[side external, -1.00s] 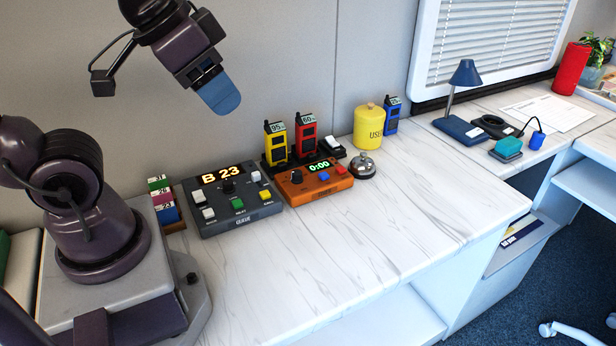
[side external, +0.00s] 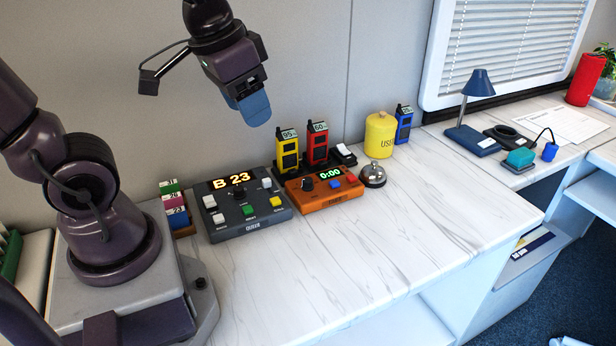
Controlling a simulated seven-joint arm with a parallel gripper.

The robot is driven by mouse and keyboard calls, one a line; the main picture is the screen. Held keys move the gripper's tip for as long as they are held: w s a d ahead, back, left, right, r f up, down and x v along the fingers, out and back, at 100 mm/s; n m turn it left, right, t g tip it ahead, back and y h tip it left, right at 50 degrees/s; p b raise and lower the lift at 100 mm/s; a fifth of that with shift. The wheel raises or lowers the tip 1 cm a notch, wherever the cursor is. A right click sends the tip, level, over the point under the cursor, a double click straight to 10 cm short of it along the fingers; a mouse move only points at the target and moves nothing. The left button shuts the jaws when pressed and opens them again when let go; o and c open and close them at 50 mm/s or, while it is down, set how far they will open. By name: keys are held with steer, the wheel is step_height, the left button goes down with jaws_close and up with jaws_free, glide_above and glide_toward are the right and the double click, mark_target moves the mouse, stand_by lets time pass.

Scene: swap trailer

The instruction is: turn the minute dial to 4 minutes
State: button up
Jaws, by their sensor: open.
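The orange timer box (side external: 322,200) sits on the white counter. Its black minute dial (side external: 307,184) is on the left of its top face, and its green display (side external: 330,173) reads 0:00. A blue button (side external: 335,183) and a red button are to the right of the dial. My gripper (side external: 254,108) hangs in the air above and left of the timer, with its blue fingertips pointing down. It is open, apart from the dial, and holds nothing that I can see. The dial's pointer mark is too small to read.
A grey queue box (side external: 243,225) showing B 23 stands left of the timer. Behind are yellow (side external: 288,152) and red (side external: 317,143) handsets. A silver bell (side external: 373,175) and a yellow canister (side external: 379,136) stand to the right. The counter in front is clear.

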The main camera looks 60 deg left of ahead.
steer(key=w+a+f+n+g+h, duration=0.1)
steer(key=w+a+f+g, duration=0.1)
steer(key=w+a+f, duration=0.3)
steer(key=w+a+f+n+g, duration=0.1)
steer(key=w+a+n+g, duration=0.15)
steer(key=w, duration=0.35)
steer(key=n+g+h, duration=0.2)
steer(key=n+h, duration=0.1)
steer(key=n, duration=0.1)
glide_toward(308, 179)
steer(key=x, duration=0.9)
steer(key=shift+s+d+f, duration=0.1)
steer(key=shift+d+f, duration=0.05)
steer(key=shift+c, duration=0.4)
steer(key=c, duration=0.8)
